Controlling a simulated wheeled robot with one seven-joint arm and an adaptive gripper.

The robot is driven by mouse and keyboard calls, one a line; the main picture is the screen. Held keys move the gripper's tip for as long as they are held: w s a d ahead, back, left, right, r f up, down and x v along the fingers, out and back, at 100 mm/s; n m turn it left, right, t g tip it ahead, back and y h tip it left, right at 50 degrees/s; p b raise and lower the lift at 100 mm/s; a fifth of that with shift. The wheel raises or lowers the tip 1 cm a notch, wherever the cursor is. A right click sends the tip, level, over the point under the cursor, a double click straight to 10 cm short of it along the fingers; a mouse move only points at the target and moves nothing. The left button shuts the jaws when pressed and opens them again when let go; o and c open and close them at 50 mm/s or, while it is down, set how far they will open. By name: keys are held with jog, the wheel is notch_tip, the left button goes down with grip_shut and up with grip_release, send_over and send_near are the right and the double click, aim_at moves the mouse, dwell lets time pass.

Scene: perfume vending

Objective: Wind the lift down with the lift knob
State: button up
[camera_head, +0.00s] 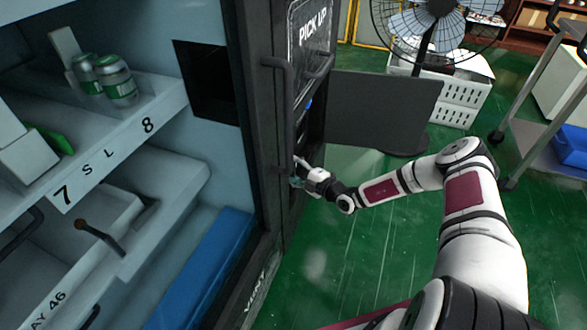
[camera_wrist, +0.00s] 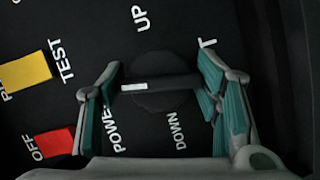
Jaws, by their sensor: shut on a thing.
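The lift knob (camera_wrist: 165,87) is a dark bar handle on a round dark base, seen in the wrist view. Its white mark lies at the left end, so the bar sits about level, between the UP label above and the DOWN label below. My gripper (camera_wrist: 160,82) has one finger at each end of the bar and is shut on it. In the head view my gripper (camera_head: 299,174) reaches into the dark machine front below the PICK UP window, and the knob is hidden there.
A yellow switch (camera_wrist: 25,71) and a red OFF switch (camera_wrist: 53,143) sit left of the knob. An open dark door panel (camera_head: 385,108) stands beyond my gripper. A fan (camera_head: 440,15), a white crate (camera_head: 455,100) and a cart (camera_head: 520,125) stand behind. Green floor is clear between.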

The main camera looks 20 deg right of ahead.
jog(key=shift+n+t, duration=0.5)
jog(key=shift+n, duration=0.6)
jog(key=o, duration=1.2)
jog(key=shift+c, duration=0.2)
jog(key=v, duration=1.2)
jog(key=shift+f, duration=0.1)
